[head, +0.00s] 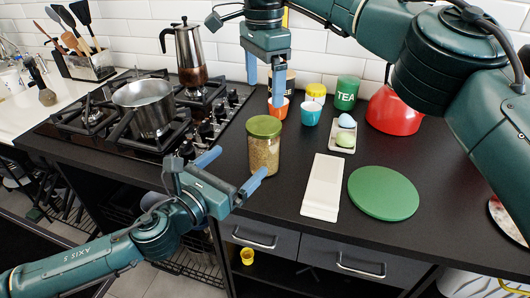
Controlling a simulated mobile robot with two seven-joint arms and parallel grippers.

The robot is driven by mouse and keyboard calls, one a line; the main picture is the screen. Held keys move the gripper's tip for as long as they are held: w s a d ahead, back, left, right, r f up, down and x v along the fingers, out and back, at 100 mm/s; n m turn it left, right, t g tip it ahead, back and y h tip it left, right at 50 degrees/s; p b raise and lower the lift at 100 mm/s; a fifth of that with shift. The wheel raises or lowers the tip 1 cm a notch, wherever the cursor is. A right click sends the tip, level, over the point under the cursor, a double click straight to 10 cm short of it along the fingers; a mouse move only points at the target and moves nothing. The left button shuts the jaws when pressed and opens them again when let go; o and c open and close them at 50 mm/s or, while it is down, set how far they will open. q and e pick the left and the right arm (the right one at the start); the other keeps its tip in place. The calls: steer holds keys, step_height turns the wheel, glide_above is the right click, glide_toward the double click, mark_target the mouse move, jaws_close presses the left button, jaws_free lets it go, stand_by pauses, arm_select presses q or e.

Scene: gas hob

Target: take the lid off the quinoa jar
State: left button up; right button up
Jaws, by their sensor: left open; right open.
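The quinoa jar (264,157) is a clear jar filled with pale grain, standing upright on the dark counter to the right of the hob. Its green lid (264,126) sits on top of it. My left gripper (236,172) is open, with its blue fingers spread on the front side of the jar; I cannot tell whether either finger touches it. My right gripper (265,88) is open, pointing down above and behind the lid, with nothing between its fingers.
A pot (146,108) and a moka pot (188,55) stand on the gas hob (100,128). Behind the jar are an orange cup (278,108), a teal cup (310,113) and a green TEA tin (347,92). A white board (322,187), green disc (383,193) and red kettle (396,112) are to the right.

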mark_target(264, 138)
arm_select(q)
steer(key=x, duration=1.1)
steer(key=shift+d, duration=0.1)
steer(key=shift+c, duration=0.5)
